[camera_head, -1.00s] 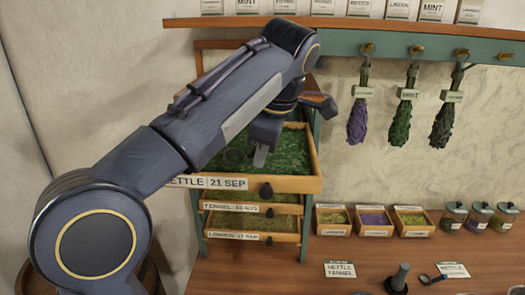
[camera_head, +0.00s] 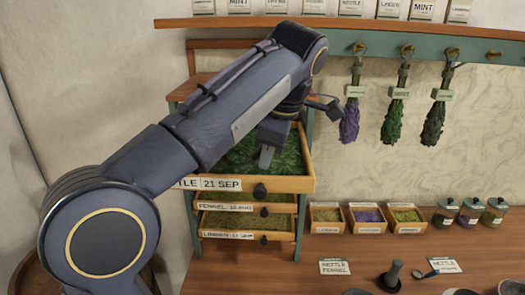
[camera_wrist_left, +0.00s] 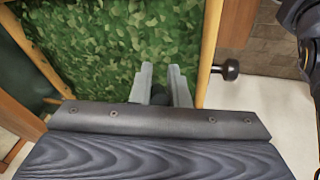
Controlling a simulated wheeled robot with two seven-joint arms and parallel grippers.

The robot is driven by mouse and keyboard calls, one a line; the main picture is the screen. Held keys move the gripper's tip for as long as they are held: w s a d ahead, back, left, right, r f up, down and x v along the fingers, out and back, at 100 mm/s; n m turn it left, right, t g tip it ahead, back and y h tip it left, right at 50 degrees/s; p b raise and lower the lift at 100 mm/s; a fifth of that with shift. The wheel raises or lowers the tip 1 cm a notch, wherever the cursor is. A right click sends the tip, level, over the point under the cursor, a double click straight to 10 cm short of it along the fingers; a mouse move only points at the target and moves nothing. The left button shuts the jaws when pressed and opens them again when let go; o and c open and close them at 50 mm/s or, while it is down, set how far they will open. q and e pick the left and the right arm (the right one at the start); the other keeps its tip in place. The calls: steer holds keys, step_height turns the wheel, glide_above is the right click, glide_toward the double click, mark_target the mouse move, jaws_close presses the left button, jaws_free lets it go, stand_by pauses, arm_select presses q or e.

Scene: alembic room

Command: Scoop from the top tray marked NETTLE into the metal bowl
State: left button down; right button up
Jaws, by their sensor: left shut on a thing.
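The top tray (camera_head: 290,184), labelled NETTLE 21 SEP with part of its name covered by my arm, is pulled out and full of green leaves (camera_head: 288,158). My left gripper (camera_head: 265,158) points down over the leaves near the tray's front. In the left wrist view, its fingers (camera_wrist_left: 163,85) are shut on a small dark thing (camera_wrist_left: 158,97), mostly hidden; I cannot tell whether it is the scoop's handle. No scoop head shows clearly. A light grey rim (camera_head: 512,287) at the lower right corner may be the metal bowl, cut off by the frame. My right gripper is not in view.
Lower trays of fennel (camera_head: 225,207) and another herb (camera_head: 228,235) sit below. Herb bunches (camera_head: 397,115) hang from pegs at right. Small boxes (camera_head: 366,218), lidded jars (camera_head: 471,212), a grey pestle-like thing (camera_head: 393,272) and label cards (camera_head: 335,267) stand on the counter.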

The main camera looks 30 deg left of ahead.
arm_select(q)
steer(key=shift+f, duration=0.1)
steer(key=shift+w+r+p, duration=0.15)
steer(key=shift+r+p, duration=0.6)
steer(key=shift+r, duration=0.1)
steer(key=shift+r+p, duration=0.75)
steer(key=shift+r, duration=0.1)
steer(key=shift+r+p, duration=0.6)
steer(key=shift+r, duration=0.75)
steer(key=shift+f, duration=0.1)
